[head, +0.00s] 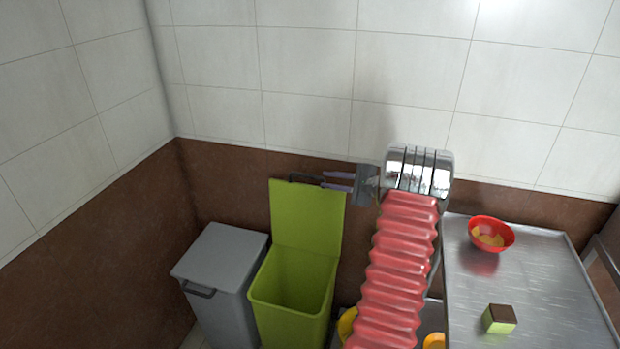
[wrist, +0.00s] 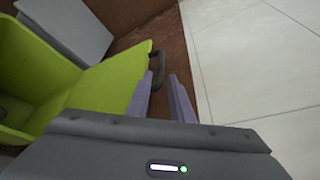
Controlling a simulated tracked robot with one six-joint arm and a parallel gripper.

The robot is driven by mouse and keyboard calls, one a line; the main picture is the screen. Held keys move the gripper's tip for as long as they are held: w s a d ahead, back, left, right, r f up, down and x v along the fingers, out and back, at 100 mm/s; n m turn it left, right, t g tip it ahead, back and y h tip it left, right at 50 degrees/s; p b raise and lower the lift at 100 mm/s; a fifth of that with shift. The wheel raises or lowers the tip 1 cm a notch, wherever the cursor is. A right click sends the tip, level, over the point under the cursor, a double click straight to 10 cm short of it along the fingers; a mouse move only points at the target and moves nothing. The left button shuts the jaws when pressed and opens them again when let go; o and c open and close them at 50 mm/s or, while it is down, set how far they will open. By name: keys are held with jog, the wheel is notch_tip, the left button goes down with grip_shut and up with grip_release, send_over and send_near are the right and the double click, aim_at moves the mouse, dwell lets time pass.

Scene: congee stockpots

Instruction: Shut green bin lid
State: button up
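The green bin (head: 290,310) stands on the floor, its lid (head: 308,215) raised nearly upright against the wall side. A dark handle (head: 304,178) sits at the lid's top edge. My gripper (head: 322,180) is at the right end of this handle, its two purple fingers apart. In the wrist view the lid (wrist: 100,90) fills the left, and the handle (wrist: 158,62) reaches close to the gap between the fingertips (wrist: 161,77). I cannot tell whether a finger touches the handle or lid. Nothing is gripped.
A grey bin (head: 225,255) with its lid shut stands left of the green one. A metal table (head: 540,270) at the right holds a red bowl (head: 491,233) and a small green-and-brown block (head: 499,319). The tiled wall (head: 300,80) is close behind.

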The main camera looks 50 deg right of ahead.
aim_at(311, 177)
jog(key=x, duration=0.8)
jog(key=shift+w, duration=0.4)
jog(key=shift+c, duration=0.4)
jog(key=shift+a, duration=0.1)
grip_shut()
jog(key=shift+f, duration=0.1)
